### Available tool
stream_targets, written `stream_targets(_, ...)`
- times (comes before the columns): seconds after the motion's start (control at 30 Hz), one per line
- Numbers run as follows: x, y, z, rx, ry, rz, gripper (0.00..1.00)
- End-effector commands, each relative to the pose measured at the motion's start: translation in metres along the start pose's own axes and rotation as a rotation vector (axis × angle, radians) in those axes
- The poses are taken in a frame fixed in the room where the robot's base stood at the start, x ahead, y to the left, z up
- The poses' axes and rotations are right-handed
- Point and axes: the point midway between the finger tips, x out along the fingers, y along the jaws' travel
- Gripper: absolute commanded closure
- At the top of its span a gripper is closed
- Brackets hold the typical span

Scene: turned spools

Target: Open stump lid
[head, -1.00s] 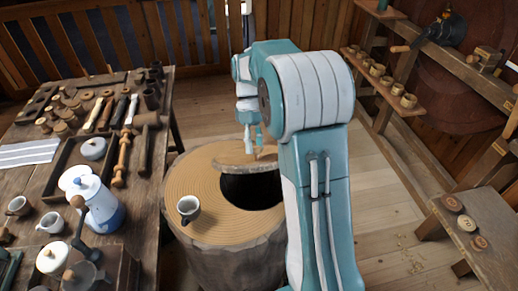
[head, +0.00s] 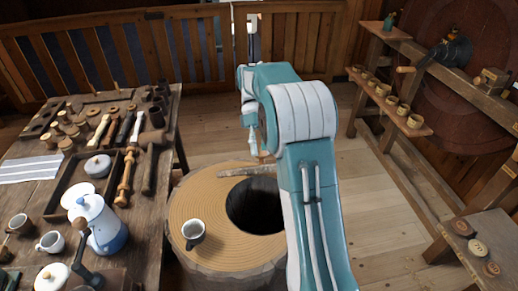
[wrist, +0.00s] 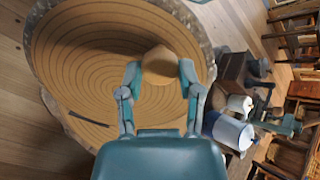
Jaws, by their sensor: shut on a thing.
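The stump (head: 190,205) stands in mid-view, its ringed top pale and its side bark-covered. A dark round opening (head: 256,205) shows in its top. The lid (head: 240,171) is raised at the far side of the opening, seen nearly edge-on. My gripper (head: 263,150) is above the lid, partly hidden by my arm. In the wrist view my gripper (wrist: 158,85) is shut on the lid's wooden knob (wrist: 160,66), with ringed wood filling the view behind it. My arm hides the stump's right side.
A white and dark cup (head: 193,231) stands on the stump's top, left of the opening. The workbench (head: 165,170) on the left holds tools, cups and a blue-white pot (head: 103,225). Shelves (head: 395,105) stand at right. Bare floor lies behind the stump.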

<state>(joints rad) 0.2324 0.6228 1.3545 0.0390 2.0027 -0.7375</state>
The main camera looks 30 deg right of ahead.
Motion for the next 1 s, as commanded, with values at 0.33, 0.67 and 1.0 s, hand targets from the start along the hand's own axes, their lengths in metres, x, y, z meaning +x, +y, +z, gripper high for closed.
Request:
stream_targets(0.33, 0.001, 0.0, -0.001, 0.001, 0.002, 0.002, 0.19)
stream_targets(0.67, 0.001, -0.001, 0.0, 0.0, 0.004, 0.004, 0.19)
stream_targets(1.0, 0.024, -0.002, 0.0, 0.0, 0.107, 0.108, 0.19)
